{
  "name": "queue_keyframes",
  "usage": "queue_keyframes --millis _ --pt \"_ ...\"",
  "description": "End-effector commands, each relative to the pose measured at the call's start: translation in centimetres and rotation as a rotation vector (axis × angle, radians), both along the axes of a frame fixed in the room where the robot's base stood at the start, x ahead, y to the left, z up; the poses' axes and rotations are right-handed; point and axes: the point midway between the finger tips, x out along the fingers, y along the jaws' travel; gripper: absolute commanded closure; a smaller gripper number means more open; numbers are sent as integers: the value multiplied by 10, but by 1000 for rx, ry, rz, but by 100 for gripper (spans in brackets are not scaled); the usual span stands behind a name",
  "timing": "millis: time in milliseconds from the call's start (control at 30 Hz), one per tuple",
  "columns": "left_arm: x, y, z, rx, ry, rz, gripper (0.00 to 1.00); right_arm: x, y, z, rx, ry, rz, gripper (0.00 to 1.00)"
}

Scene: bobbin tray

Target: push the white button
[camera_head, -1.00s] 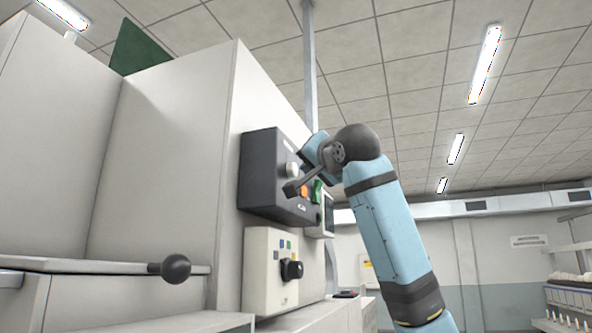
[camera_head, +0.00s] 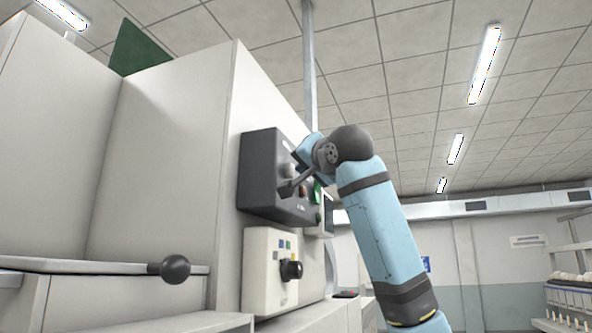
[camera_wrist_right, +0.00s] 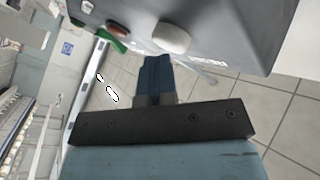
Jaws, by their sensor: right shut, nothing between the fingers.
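The white button (camera_head: 289,170) sits on the dark control box (camera_head: 259,178), which is fixed to the side of the pale machine. It also shows as a rounded white cap in the right wrist view (camera_wrist_right: 172,38). My left gripper is not in view.
Below is a pale panel with a black knob (camera_head: 291,270). A black ball handle (camera_head: 175,269) projects at left.

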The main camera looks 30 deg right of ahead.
Motion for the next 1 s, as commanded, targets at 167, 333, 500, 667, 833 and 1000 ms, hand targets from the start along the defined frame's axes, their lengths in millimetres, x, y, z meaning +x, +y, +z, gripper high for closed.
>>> queue_keyframes --millis 167,333,500,667,833,1000 --pt "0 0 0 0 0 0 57 1 1 0 0 1 1 100" --pt "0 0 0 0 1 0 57 1 1 -1 0 1 1 100" --pt "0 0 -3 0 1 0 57 -2 -1 -1 0 1 1 100" --pt "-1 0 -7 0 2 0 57 -8 -7 -2 1 1 1 100" --pt "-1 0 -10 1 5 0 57 -13 -11 -1 0 0 0 100" --pt "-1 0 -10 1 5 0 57 -13 -11 -1 0 1 1 100"
